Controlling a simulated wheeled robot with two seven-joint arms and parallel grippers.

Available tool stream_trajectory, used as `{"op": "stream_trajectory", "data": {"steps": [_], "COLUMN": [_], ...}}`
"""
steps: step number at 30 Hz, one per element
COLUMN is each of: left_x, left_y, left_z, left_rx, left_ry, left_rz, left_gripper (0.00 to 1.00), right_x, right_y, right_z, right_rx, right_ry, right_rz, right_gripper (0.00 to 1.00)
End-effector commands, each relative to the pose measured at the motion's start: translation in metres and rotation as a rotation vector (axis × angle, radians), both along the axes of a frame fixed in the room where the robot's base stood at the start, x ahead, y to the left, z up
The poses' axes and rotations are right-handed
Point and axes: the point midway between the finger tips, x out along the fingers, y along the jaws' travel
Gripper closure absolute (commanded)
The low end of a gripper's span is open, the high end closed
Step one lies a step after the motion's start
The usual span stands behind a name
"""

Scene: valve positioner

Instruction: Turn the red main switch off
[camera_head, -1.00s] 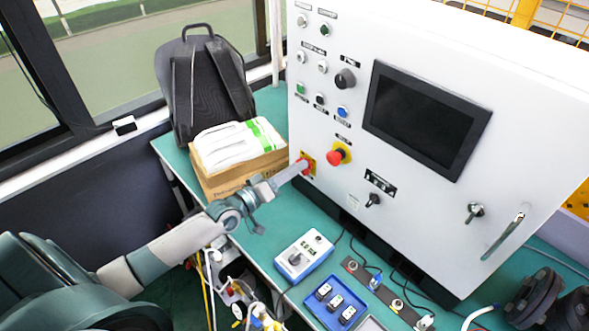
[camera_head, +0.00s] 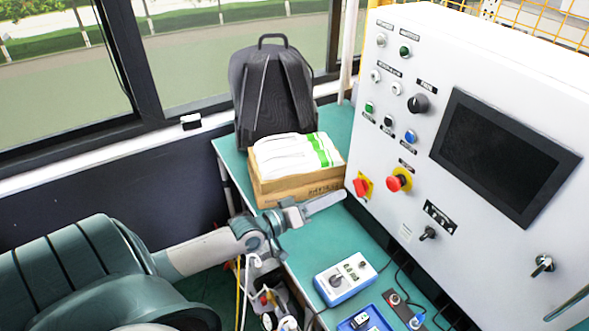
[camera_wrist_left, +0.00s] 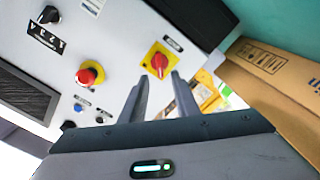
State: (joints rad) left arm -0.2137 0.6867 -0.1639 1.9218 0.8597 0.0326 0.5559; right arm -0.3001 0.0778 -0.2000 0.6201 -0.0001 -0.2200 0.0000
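The red main switch (camera_head: 363,187) sits on a yellow plate at the lower left of the white panel's front. It also shows in the left wrist view (camera_wrist_left: 158,62), just beyond the fingertips. Its red handle looks slanted in the head view; I cannot read its marks. My left gripper (camera_head: 340,197) is in front of the switch, apart from it. In the left wrist view its two fingers (camera_wrist_left: 156,82) stand apart with nothing between them, so it is open. My right gripper is not in view.
A red emergency button (camera_head: 399,180) on a yellow ring is right beside the switch. A cardboard box (camera_head: 270,192) with white packs stands behind my left gripper, before a black backpack (camera_head: 275,100). A blue-white control box (camera_head: 345,279) lies on the green table.

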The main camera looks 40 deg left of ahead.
Motion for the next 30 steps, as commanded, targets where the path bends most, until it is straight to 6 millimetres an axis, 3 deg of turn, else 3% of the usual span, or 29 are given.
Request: {"op": "stream_trajectory", "data": {"steps": [18,30], "left_x": [-0.084,-0.104], "left_y": [0.029,0.037], "left_z": [-0.003,0.000], "left_rx": [0.000,-0.001], "left_ry": [0.002,0.000], "left_rz": [0.001,0.000], "left_gripper": [0.72,0.72], "right_x": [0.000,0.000], "right_y": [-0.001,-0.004], "right_z": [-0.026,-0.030], "right_rx": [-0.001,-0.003], "right_ry": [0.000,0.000], "right_rz": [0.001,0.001], "right_gripper": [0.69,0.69]}}
